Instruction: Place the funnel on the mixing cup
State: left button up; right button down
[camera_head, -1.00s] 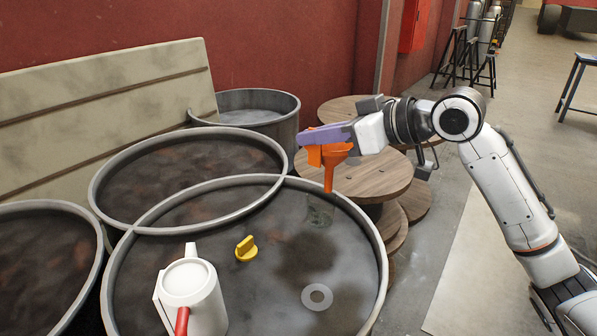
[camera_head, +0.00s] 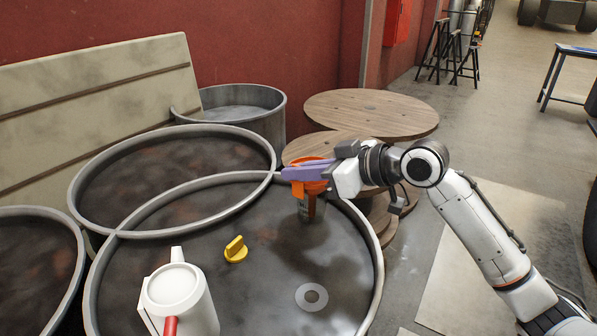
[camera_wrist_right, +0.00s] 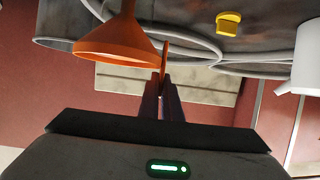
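The orange funnel (camera_head: 316,188) is upright at the far right of the front drum, with its spout pointing down. It also shows large in the right wrist view (camera_wrist_right: 117,42). My right gripper (camera_head: 291,174) is shut on the funnel's side tab, which shows between the fingers in the wrist view (camera_wrist_right: 165,90). The clear mixing cup (camera_head: 312,210) stands on the drum lid directly below the funnel. The spout appears to be inside the cup's outline; whether the funnel rests on the rim cannot be told. My left gripper is not in view.
A white jug (camera_head: 180,298) with a red handle stands at front left. Wooden spools (camera_head: 372,108) stand behind. The lid between these items is clear.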

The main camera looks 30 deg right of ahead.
jog(key=shift+f, duration=0.15)
jog(key=c, duration=2)
grip_release()
jog(key=shift+d+r, duration=0.1)
jog(key=shift+r, duration=0.15)
jog(key=b+v, duration=0.1)
jog(key=v, duration=1)
jog(key=shift+s+r, duration=0.1)
jog(key=shift+s, duration=0.35)
